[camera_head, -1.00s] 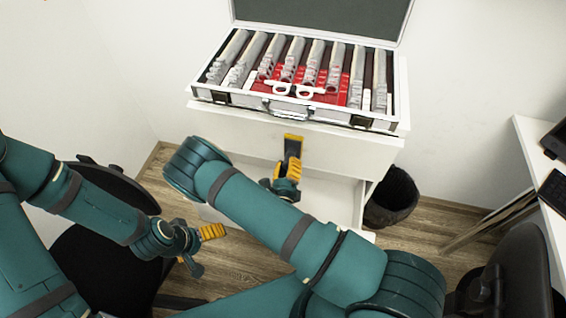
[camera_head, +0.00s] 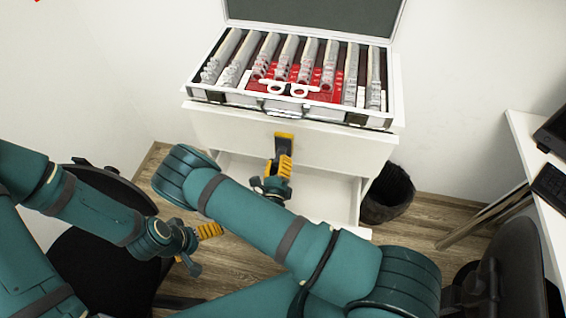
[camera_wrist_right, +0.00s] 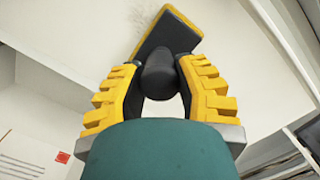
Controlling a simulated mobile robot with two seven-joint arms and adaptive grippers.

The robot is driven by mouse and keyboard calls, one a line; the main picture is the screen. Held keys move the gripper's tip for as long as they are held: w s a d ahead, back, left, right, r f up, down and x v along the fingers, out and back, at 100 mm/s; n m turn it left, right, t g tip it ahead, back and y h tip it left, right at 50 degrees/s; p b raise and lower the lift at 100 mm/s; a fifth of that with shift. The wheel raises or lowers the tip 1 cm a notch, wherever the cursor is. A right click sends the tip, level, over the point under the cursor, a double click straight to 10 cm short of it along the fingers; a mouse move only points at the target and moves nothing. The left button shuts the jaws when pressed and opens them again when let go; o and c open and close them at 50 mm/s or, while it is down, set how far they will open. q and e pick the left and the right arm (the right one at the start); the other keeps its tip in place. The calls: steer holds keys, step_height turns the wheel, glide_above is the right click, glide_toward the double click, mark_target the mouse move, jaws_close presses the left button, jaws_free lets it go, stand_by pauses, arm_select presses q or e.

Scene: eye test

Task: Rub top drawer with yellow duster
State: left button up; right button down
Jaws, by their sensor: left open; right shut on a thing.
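The yellow duster (camera_head: 285,135) has a dark pad and a yellow edge. It lies against the upper part of the white top drawer front (camera_head: 345,148), just below the case; whether it touches cannot be told. My right gripper (camera_head: 284,166) is shut on the duster's dark handle, which also shows between the yellow fingers in the right wrist view (camera_wrist_right: 158,78). In that view the duster head (camera_wrist_right: 172,33) is tilted, with a faint grey smudge (camera_wrist_right: 204,70) on the pale surface beside it. My left gripper (camera_head: 207,236) is open and empty, low at the left.
An open case (camera_head: 240,99) with lenses and a white trial frame (camera_head: 287,89) stands on the cabinet. A lower drawer (camera_head: 330,196) is pulled out below. A dark bin (camera_head: 388,193) is at right; a black chair (camera_head: 105,245) and desk (camera_head: 530,150) flank the space.

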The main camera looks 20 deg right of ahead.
steer(key=shift+d+r+p, duration=0.2)
steer(key=shift+d+p, duration=0.05)
steer(key=shift+p, duration=0.25)
stand_by(0.8)
steer(key=shift+s+d+p, duration=0.55)
steer(key=shift+s+d, duration=0.35)
steer(key=shift+d, duration=0.25)
steer(key=shift+a, duration=0.1)
steer(key=w+a, duration=0.3)
steer(key=a, duration=0.2)
steer(key=shift+w+b, duration=0.25)
steer(key=shift+b, duration=0.15)
